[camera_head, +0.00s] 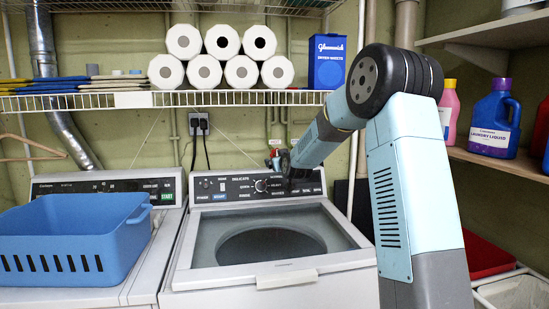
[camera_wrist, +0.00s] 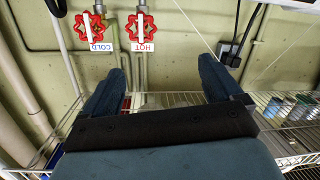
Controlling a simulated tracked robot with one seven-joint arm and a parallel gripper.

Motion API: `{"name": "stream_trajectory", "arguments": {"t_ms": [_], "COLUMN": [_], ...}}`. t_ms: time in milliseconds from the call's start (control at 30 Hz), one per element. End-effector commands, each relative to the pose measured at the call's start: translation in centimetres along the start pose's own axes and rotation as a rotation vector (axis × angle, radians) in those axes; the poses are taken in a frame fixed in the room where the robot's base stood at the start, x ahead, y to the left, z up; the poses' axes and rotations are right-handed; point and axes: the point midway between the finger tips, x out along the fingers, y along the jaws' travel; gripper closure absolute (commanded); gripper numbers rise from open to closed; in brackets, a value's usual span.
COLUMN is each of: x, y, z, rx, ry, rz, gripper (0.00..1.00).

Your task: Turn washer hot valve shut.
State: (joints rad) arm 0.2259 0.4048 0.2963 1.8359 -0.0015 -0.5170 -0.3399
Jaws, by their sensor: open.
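The hot valve (camera_wrist: 142,30) shows in the wrist view as a red wheel with a pale bar across it and a tag reading HOT. The cold valve (camera_wrist: 91,30), a similar red wheel with a COLD tag, is just left of it. My gripper (camera_wrist: 162,66) is open and empty, its two dark fingers spread wide. Both valves lie beyond the fingertips toward the top of the picture, apart from them; the hot valve is left of the middle of the gap.
A wire shelf (camera_head: 215,98) holds white rolls and a blue box above. A plugged-in outlet (camera_head: 199,123) with dark cords is left of the valves. A blue basket (camera_head: 70,240) sits on the left machine.

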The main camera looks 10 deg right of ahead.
Motion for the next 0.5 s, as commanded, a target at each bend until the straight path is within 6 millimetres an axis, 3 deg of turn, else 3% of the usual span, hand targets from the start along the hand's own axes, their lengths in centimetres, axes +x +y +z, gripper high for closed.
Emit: {"name": "stream_trajectory", "arguments": {"t_ms": [100, 200, 500], "x": [2.7, 4.1, 6.1], "y": [1.2, 2.0, 2.7], "z": [1.6, 2.3, 2.9], "rx": [0.018, 0.028, 0.034], "ry": [0.051, 0.085, 0.121], "rz": [0.040, 0.068, 0.096], "gripper": [0.08, 0.08, 0.08]}}
